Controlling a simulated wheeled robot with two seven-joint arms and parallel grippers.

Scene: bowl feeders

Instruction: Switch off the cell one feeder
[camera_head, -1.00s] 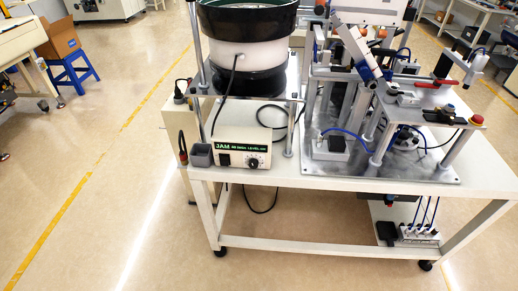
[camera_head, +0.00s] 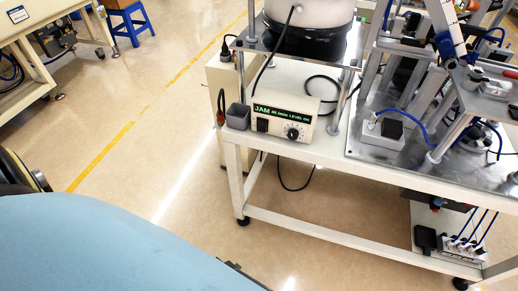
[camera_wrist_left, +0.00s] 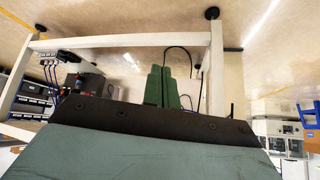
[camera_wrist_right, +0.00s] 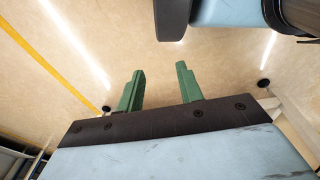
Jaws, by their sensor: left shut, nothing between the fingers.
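The feeder control box (camera_head: 285,117) is cream with a dark "JAM" label strip. It sits at the front left of the white bench. A black switch (camera_head: 262,125) is on its lower left face and a round knob (camera_head: 293,133) on the right; the switch's position is too small to read. The bowl feeder (camera_head: 310,12) stands above and behind it, its top cut off. My left gripper (camera_wrist_left: 164,72) shows two green fingers together, shut and empty, low before the bench. My right gripper (camera_wrist_right: 159,80) has its green fingers apart, with bare floor beyond and nothing between them.
A metal fixture plate (camera_head: 375,155) with posts and hoses fills the bench to the right. A lower shelf holds a valve block (camera_head: 462,247).

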